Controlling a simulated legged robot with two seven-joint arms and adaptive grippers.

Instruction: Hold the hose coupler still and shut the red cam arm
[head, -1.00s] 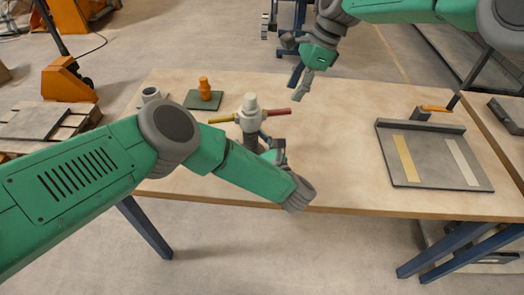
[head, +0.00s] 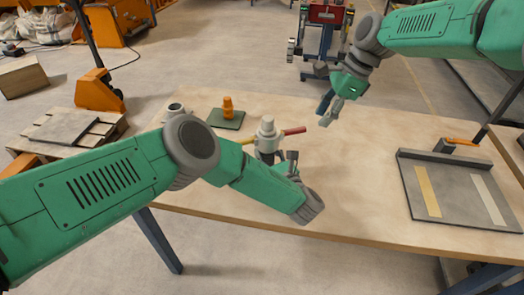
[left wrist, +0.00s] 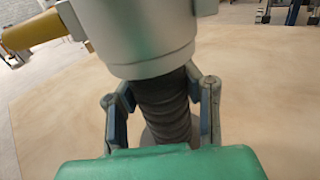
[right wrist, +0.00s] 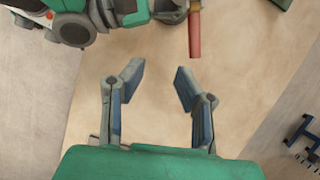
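The hose coupler (head: 267,140) stands upright on the table, a pale grey body on a dark ribbed hose (left wrist: 165,108). Its red cam arm (head: 294,131) sticks out sideways to the right; its end also shows in the right wrist view (right wrist: 195,35). A yellow arm (left wrist: 35,33) sticks out on the other side. My left gripper (left wrist: 160,88) has its fingers on both sides of the ribbed part just below the grey body, seemingly touching it; the far side is hidden. My right gripper (right wrist: 159,80) is open and empty, beyond and right of the red arm's end, apart from it.
An orange piece stands on a green plate (head: 226,125) at the back left, near a grey cup-like part (head: 174,110). A grey tray (head: 455,205) with yellow and white strips lies at the right. The table between coupler and tray is clear.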

